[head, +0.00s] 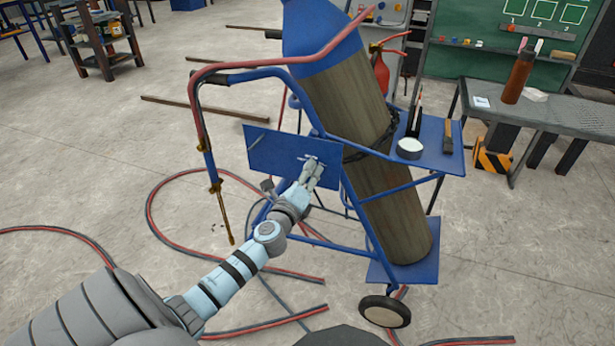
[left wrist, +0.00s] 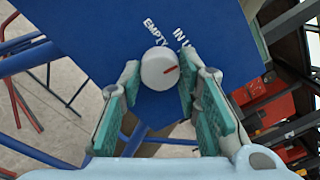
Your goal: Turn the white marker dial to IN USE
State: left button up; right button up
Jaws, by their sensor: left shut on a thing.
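The white marker dial (left wrist: 159,68) is a round knob with a short red mark, mounted on a blue panel (head: 262,150) of the gas cylinder cart. In the left wrist view the red mark points right and slightly up. The word EMPTY (left wrist: 155,32) is above the dial, and IN USE (left wrist: 181,38), partly covered by a finger, is at its upper right. My left gripper (left wrist: 160,85) is shut on the dial, with one finger on each side of it. In the head view my left gripper (head: 312,172) covers the dial. My right gripper is not in view.
A tall gas cylinder (head: 345,100) with a blue top leans in the cart behind the panel. A red hose (head: 260,62) arches over the cart's handle, and a torch (head: 222,205) hangs at left. A side shelf (head: 440,150) holds small items. Hoses lie on the floor.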

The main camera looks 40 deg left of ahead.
pick_arm(q)
jog(key=shift+f+n, duration=0.1)
jog(key=shift+n, duration=0.5)
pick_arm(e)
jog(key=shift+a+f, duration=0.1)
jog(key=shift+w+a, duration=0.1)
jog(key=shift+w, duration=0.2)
pick_arm(q)
jog(key=o, duration=0.8)
jog(key=shift+c, duration=0.2)
jog(key=o, duration=0.4)
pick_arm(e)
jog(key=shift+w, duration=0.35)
pick_arm(q)
jog(key=v, duration=1.2)
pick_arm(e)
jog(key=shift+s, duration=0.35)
